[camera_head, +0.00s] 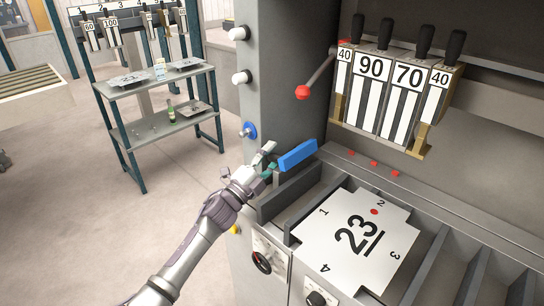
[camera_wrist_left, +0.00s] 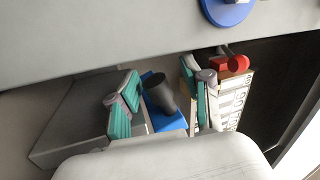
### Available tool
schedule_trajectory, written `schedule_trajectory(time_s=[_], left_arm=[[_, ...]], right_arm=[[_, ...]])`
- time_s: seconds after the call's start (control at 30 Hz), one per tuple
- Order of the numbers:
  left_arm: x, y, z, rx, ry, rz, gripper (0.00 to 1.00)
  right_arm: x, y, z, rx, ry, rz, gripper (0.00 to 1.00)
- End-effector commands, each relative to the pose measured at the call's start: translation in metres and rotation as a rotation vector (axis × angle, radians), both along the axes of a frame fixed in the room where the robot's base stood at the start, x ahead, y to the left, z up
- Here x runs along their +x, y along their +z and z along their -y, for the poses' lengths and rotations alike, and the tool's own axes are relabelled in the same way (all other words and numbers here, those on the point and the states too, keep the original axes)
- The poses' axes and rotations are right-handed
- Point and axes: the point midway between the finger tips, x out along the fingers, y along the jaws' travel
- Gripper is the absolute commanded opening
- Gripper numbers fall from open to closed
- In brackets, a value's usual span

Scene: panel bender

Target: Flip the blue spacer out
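The blue spacer (camera_head: 297,155) is a flat blue bar at the machine's left upright, tilted up to the right. In the left wrist view its blue body (camera_wrist_left: 172,121) shows with a dark handle (camera_wrist_left: 158,90) standing toward the camera. My left gripper (camera_head: 269,161) is at the spacer's left end. In the left wrist view its teal-padded fingers (camera_wrist_left: 162,100) are apart, with the handle between them, closer to the left finger. I cannot tell if that finger touches it. My right gripper is not in view.
A red-knobbed lever (camera_head: 303,92) and tools marked 40, 90 and 70 (camera_head: 390,90) are above. A white sheet marked 23 (camera_head: 357,235) lies over the grey slotted bed. A blue button (camera_head: 249,130) is on the upright. A shelf rack (camera_head: 160,123) stands behind left.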

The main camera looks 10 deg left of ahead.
Motion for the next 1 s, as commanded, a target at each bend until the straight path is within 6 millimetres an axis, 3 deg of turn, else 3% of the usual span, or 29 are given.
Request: schedule_trajectory(time_s=[0.27,0.7,1.0], left_arm=[[-0.004,-0.002,-0.003,0.001,0.0,0.0,0.49],[-0.072,-0.028,-0.046,0.001,0.0,-0.003,0.49],[-0.096,-0.036,-0.061,0.0,-0.001,0.0,0.49]], right_arm=[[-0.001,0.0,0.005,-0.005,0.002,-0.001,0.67],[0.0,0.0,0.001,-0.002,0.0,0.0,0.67],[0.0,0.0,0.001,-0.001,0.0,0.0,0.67]])
